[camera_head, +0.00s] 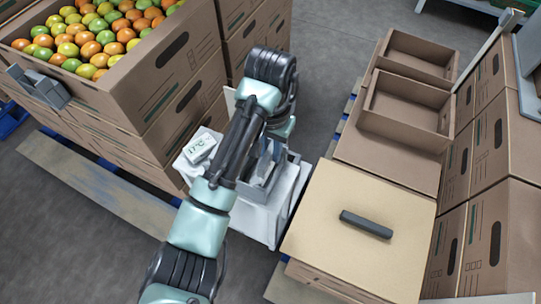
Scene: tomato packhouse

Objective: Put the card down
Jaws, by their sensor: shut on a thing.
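My gripper (264,172) points down over a small white stand (262,222) in the middle of the view. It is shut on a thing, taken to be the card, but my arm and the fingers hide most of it. I cannot make out the card's outline or whether it touches the stand. A white display unit reading about 17 °C (200,148) sits on the left part of the stand.
Stacked cartons with an open box of tomatoes (125,92) stand at the left. At the right are empty cardboard trays (402,140) and a closed carton top (335,195) bearing a dark bar (366,224). Tall cartons (505,225) line the right edge. Grey floor lies between.

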